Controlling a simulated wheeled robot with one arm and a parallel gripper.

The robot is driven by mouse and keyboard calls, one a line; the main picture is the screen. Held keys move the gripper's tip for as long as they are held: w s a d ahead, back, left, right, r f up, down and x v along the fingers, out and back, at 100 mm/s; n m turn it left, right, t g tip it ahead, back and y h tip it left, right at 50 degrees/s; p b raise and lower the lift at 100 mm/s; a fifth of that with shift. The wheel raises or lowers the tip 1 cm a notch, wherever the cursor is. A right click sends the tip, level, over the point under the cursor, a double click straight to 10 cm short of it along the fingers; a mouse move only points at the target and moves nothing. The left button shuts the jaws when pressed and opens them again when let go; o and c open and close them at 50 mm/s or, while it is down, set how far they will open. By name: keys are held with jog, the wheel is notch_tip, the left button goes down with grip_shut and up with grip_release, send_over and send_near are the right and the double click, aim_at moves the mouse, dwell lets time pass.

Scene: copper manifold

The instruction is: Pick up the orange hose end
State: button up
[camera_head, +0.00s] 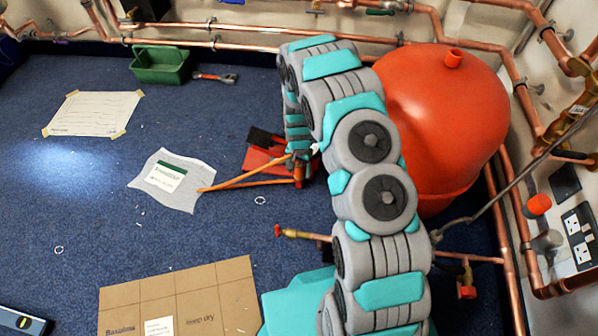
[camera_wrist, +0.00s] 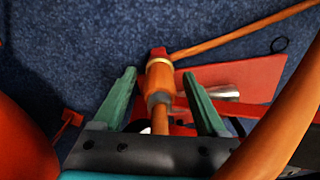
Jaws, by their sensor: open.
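The orange hose end (camera_wrist: 160,76) shows in the wrist view as a short orange piece with a cream ring, a red tip and a grey collar below. My gripper (camera_wrist: 159,82) is open, with one green finger on each side of the hose end. I see gaps on both sides; depth between them is hard to judge. In the head view, thin orange hose lengths (camera_head: 240,181) run out on the floor from beside my gripper (camera_head: 303,156). The hose end is not clear there, as my arm hides part of that spot.
A red object (camera_head: 262,158) lies on the blue carpet beside my gripper. A large red-orange tank (camera_head: 445,110) stands close to my arm's right. Copper pipes (camera_head: 505,180) line the wall. A brass-ended pipe stub (camera_head: 300,234) sits nearer. Open carpet lies to the left.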

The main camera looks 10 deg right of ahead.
grip_shut()
dwell(0.5)
